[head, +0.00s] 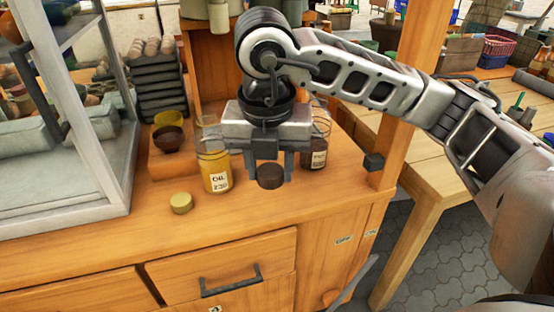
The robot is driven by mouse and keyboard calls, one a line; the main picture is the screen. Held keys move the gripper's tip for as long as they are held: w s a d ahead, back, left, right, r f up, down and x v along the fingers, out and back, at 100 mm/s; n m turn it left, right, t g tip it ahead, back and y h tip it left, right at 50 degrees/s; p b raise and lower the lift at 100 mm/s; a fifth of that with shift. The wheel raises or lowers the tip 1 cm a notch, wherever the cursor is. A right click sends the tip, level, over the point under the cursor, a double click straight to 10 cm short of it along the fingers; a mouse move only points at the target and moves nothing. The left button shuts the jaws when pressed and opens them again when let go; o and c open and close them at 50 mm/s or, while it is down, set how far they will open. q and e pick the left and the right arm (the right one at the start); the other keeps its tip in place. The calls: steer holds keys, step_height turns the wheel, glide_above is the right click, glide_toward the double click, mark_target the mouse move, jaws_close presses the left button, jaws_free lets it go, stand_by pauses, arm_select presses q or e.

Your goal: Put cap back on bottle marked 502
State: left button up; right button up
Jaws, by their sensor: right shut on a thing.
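My right gripper (270,168) points down over the wooden counter and is shut on a dark brown round cap (271,178). A glass bottle with dark brown contents and a pale label (318,158) stands just right of the gripper; its label is too small to read. A glass bottle with yellow contents (214,172) stands left of the gripper, labelled "OIL" with a number that looks like 230. A yellow cap (181,203) lies on the counter in front of it. My left gripper is not in view.
A glass-sided case (75,150) bounds the counter on the left. Bowls (168,138) and a dark rack (160,90) stand behind. A wooden post (405,90) rises at the right. The counter's front strip is clear, above drawers (225,265).

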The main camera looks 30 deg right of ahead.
steer(key=shift+s+a+r, duration=0.15)
steer(key=shift+s+a, duration=0.1)
stand_by(0.3)
